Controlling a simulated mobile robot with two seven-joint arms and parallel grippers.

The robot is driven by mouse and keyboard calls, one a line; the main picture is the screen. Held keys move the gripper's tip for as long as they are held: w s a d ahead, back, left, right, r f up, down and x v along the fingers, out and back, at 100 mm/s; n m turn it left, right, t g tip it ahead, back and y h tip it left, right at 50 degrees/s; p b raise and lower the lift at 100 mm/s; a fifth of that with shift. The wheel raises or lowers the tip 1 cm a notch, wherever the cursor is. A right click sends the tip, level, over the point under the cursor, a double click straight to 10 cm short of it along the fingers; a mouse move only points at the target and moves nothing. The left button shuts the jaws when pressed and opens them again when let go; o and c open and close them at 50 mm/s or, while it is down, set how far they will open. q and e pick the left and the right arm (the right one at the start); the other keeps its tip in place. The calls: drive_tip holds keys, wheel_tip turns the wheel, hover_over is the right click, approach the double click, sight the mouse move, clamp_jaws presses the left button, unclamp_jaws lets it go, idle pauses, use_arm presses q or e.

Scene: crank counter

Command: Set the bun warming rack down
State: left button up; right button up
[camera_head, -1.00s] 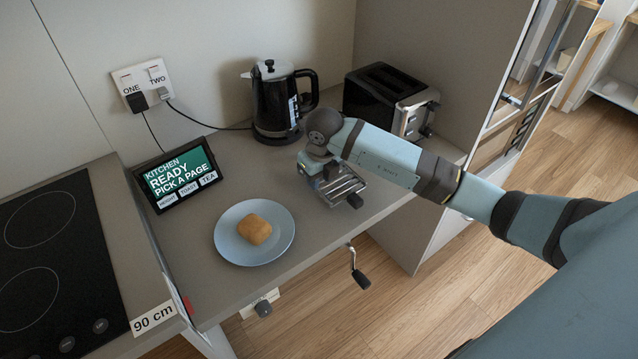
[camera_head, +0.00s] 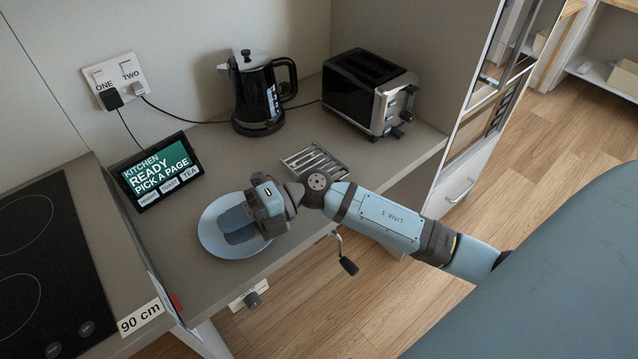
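The bun warming rack (camera_head: 314,161), a small metal grate of parallel bars, lies on the counter in front of the toaster, apart from my gripper. My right gripper (camera_head: 238,226) is over the blue plate (camera_head: 211,244), its fingers pointing left and down across the plate. The bun is hidden, and whether the fingers are open or shut on it cannot be made out. My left gripper is out of view.
The toaster (camera_head: 368,92) and kettle (camera_head: 258,95) stand at the back. A tablet (camera_head: 156,172) leans left of the plate, beside the hob (camera_head: 45,260). A crank handle (camera_head: 347,264) sticks out below the counter's front edge. Bare counter lies between kettle and plate.

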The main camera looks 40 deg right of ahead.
drive_tip(key=s+d+f+m+t+h, duration=0.1)
drive_tip(key=d+f+m+t+h, duration=0.35)
drive_tip(key=m+t, duration=0.6)
drive_tip(key=s+d+f+m+t+h, duration=0.1)
drive_tip(key=d+f+m+t+h, duration=0.35)
drive_tip(key=m, duration=1.05)
drive_tip(key=s+f+m+g+h, duration=0.5)
drive_tip(key=s+f+m+g, duration=0.1)
drive_tip(key=s+f, duration=0.5)
wheel_tip(320, 180, down, 3)
drive_tip(key=shift+r, duration=0.15)
wheel_tip(320, 180, up, 12)
drive_tip(key=p, duration=1.2)
drive_tip(key=shift+s+d, duration=0.15)
drive_tip(key=shift+d, duration=0.2)
